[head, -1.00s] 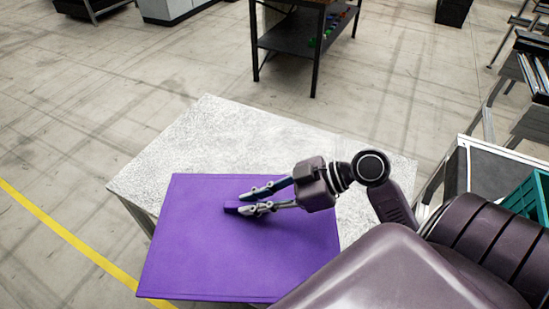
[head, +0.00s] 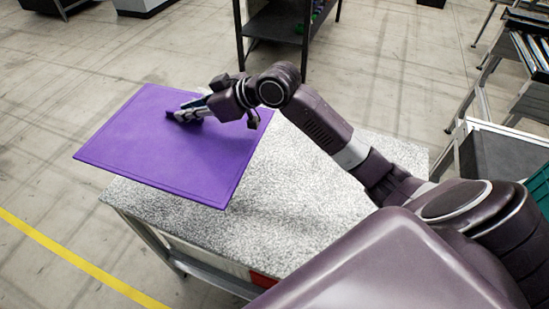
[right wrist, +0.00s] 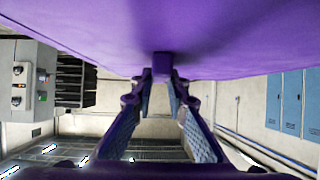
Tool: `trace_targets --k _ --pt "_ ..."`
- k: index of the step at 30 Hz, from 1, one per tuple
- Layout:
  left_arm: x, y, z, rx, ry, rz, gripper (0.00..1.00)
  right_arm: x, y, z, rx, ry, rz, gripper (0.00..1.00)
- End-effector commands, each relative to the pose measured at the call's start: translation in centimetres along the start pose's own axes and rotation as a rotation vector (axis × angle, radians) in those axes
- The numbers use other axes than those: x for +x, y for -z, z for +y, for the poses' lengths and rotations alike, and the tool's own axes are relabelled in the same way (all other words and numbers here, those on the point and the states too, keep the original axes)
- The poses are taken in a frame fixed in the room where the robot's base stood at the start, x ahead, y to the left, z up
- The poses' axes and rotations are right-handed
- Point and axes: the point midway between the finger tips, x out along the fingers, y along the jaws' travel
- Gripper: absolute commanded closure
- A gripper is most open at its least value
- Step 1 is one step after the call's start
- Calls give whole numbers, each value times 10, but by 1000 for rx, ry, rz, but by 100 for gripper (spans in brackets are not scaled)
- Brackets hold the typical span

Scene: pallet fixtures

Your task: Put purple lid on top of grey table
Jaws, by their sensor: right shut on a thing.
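The purple lid (head: 150,145) is a flat rectangular panel in the head view, over the far left part of the grey table (head: 300,200) and reaching past its left and far edges. My right gripper (head: 180,115) is shut on a small purple handle at the lid's middle. In the right wrist view the lid (right wrist: 220,40) fills the top, and the fingers (right wrist: 160,85) close on its block-shaped handle (right wrist: 162,65). The lid looks held above the tabletop, but the gap is hard to judge. My left gripper is not in view.
A dark shelf table (head: 285,22) stands behind the grey table. At the right are a grey-topped cart (head: 495,155) and a teal crate (head: 541,190). A red object (head: 263,279) shows under the grey table's front edge. The tabletop's near part is clear.

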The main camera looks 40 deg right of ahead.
Motion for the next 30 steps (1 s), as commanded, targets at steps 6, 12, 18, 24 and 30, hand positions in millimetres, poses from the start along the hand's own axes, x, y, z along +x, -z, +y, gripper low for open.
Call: trace_targets --k 6,12,18,24,30 --pt "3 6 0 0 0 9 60 8 18 18 24 -45 4 100" --pt "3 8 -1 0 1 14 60 10 17 20 32 -50 2 100" --pt "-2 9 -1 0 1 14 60 28 -18 20 36 -48 -3 100" --pt "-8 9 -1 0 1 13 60 54 -65 20 36 -49 -2 100" --pt "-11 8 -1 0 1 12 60 76 -104 20 33 -49 0 100"
